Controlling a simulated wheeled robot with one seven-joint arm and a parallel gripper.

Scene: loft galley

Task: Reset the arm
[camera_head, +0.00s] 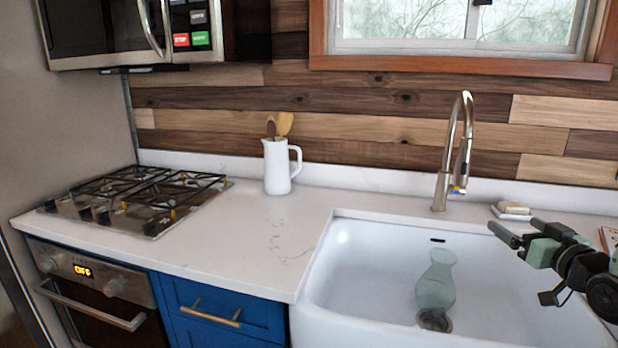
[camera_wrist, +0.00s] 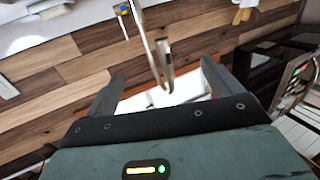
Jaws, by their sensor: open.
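My gripper (camera_head: 516,229) is at the right of the head view, over the right part of the white sink. Its two fingers point left and are spread, with nothing between them. In the wrist view my gripper (camera_wrist: 163,74) also shows open and empty. The wrist picture is turned over, and the faucet (camera_wrist: 150,45) and window appear beyond the fingers. Part of my arm runs off the right edge of the head view.
A translucent vase (camera_head: 436,280) stands in the sink (camera_head: 350,270). The tall faucet (camera_head: 459,150) rises behind it. A soap dish (camera_head: 512,211) sits near my gripper. A white pitcher (camera_head: 278,166) with wooden utensils and a gas cooktop (camera_head: 135,195) are left. The counter between is clear.

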